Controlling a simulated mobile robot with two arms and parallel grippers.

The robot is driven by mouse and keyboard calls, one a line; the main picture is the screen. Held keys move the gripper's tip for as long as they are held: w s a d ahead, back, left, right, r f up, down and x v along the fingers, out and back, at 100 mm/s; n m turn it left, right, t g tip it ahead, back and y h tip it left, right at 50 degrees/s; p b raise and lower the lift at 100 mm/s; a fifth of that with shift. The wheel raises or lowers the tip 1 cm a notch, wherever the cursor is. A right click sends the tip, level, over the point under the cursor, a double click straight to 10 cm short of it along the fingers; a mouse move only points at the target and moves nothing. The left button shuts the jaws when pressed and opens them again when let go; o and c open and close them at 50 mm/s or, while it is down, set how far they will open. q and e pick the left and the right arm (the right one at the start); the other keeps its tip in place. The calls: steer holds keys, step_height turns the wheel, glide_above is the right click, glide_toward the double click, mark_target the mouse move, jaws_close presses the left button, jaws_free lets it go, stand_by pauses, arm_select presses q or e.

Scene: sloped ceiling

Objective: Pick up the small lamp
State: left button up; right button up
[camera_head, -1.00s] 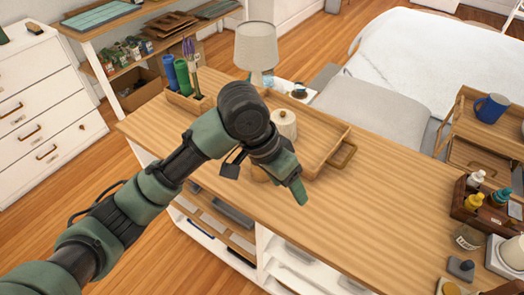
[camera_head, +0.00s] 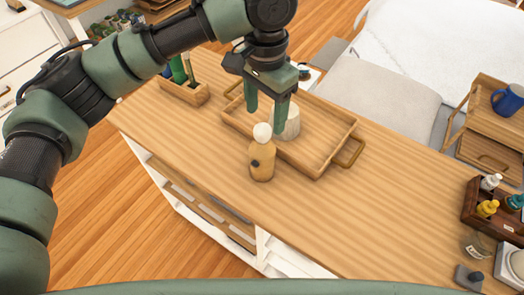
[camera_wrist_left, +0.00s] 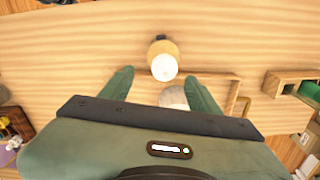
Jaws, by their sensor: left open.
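The small lamp (camera_head: 262,168) has a wooden cylinder base with a dark knob and a round white bulb on top. It stands upright on the wooden counter, just in front of the tray. My left gripper (camera_head: 265,127) is open and points down, above and slightly behind the lamp, holding nothing. In the left wrist view the lamp (camera_wrist_left: 164,60) shows just beyond the fingertips, between their lines. My right gripper is not in view.
A wooden tray (camera_head: 335,143) with a whitish canister (camera_head: 291,123) sits behind the lamp, close to my fingers. A wooden box (camera_head: 185,92) with green items stands to the left. Bottles in a crate (camera_head: 472,212) stand at right. The counter right of the lamp is clear.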

mark_target(263, 124)
arm_select(q)
steer(key=shift+s+a+f+p, duration=0.2)
steer(key=shift+f+p, duration=0.1)
steer(key=shift+f, duration=0.3)
steer(key=f, duration=0.1)
steer(key=w+f, duration=0.1)
steer(key=f, duration=0.1)
steer(key=shift+f, duration=0.35)
steer(key=shift+c, duration=0.3)
steer(key=c, duration=1)
jaws_close()
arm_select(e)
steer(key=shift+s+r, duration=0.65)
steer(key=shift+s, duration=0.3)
arm_select(q)
steer(key=shift+r, duration=0.1)
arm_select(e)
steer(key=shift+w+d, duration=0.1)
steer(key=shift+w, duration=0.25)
